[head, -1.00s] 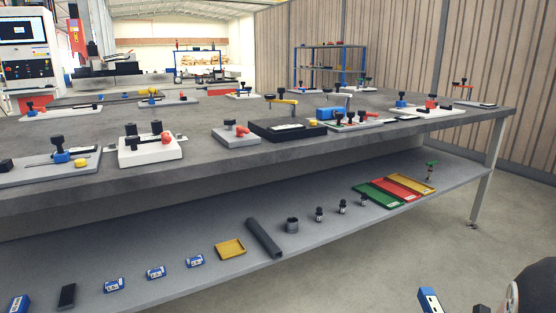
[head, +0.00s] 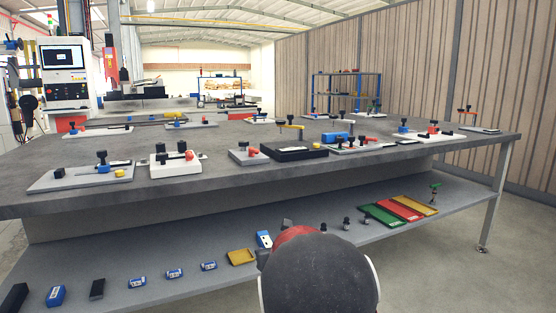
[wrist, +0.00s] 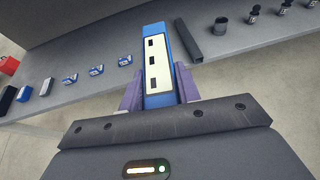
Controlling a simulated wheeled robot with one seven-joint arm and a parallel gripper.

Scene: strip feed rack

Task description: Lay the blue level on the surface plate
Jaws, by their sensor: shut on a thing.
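The blue level (wrist: 159,62) is a long blue bar with a pale face and dark slots. My gripper (wrist: 157,80) is shut on it, with a purple finger on each side in the wrist view. In the head view the level's end (head: 264,239) shows beside my dark rounded arm link, which hides most of my gripper. The level is held in front of the bench, near the lower shelf in the picture. A black slab (head: 291,154) on the bench top looks like the surface plate. A small pale piece and a yellow-handled part show at it.
The bench top (head: 215,197) carries several fixtures, including a white block (head: 176,167) and a grey block (head: 249,155) left of the slab. The lower shelf (head: 190,290) holds small blue boxes, a yellow tray (head: 241,257) and coloured trays (head: 397,209).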

